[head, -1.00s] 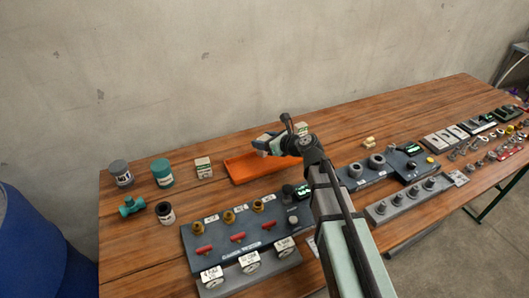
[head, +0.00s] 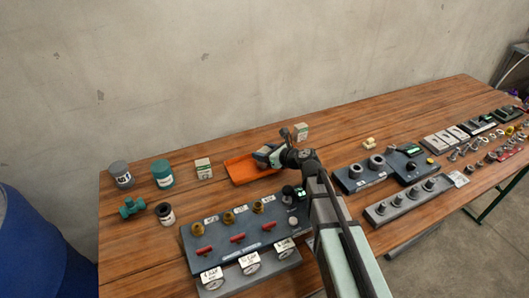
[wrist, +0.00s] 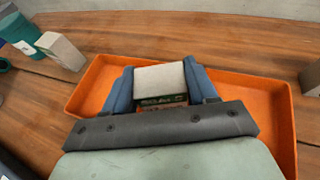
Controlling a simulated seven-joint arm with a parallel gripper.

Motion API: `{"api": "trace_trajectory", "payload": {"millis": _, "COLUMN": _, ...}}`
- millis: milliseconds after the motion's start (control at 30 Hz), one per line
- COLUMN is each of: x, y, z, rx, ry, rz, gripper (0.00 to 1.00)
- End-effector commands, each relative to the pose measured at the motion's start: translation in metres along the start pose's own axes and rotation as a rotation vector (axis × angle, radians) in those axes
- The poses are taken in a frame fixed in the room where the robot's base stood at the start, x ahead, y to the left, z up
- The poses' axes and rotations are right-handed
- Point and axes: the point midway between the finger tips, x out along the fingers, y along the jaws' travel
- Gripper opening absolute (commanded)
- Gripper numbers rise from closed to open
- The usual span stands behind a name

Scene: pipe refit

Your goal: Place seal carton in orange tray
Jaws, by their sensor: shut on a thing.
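My gripper (wrist: 160,85) has blue fingers shut on a seal carton (wrist: 160,78), pale with a green label. The carton is within the outline of the orange tray (wrist: 90,85). I cannot tell whether its bottom touches the tray floor. In the head view my gripper (head: 264,156) is low over the right part of the orange tray (head: 238,170), and the held carton is hidden or too small to make out there.
A similar carton (head: 203,168) stands left of the tray, and another (head: 301,132) stands behind its right end. A teal jar (head: 162,173) and a grey-lidded jar (head: 121,174) are farther left. A gauge and valve panel (head: 240,238) lies in front.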

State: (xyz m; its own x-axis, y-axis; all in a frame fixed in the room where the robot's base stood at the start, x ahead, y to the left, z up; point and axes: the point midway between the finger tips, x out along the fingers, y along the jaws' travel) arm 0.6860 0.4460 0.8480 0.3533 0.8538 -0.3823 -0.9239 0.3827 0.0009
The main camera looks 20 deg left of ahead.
Motion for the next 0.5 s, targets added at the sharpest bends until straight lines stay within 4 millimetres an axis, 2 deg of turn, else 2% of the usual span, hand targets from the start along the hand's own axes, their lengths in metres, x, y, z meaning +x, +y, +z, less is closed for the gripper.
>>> {"api": "trace_trajectory", "payload": {"millis": 67, "x": 0.0009, "y": -0.0001, "z": -0.0019, "rx": 0.0, "ry": 0.0, "rz": 0.0, "gripper": 0.27}}
{"api": "trace_trajectory", "payload": {"millis": 100, "x": 0.001, "y": -0.0001, "z": -0.0024, "rx": 0.0, "ry": 0.0, "rz": 0.0, "gripper": 0.58}}
{"api": "trace_trajectory", "payload": {"millis": 367, "x": 0.0009, "y": 0.0, "z": -0.0021, "rx": 0.0, "ry": 0.0, "rz": 0.0, "gripper": 0.82}}
{"api": "trace_trajectory", "payload": {"millis": 500, "x": 0.0009, "y": 0.0, "z": -0.0021, "rx": 0.0, "ry": 0.0, "rz": 0.0, "gripper": 0.82}}
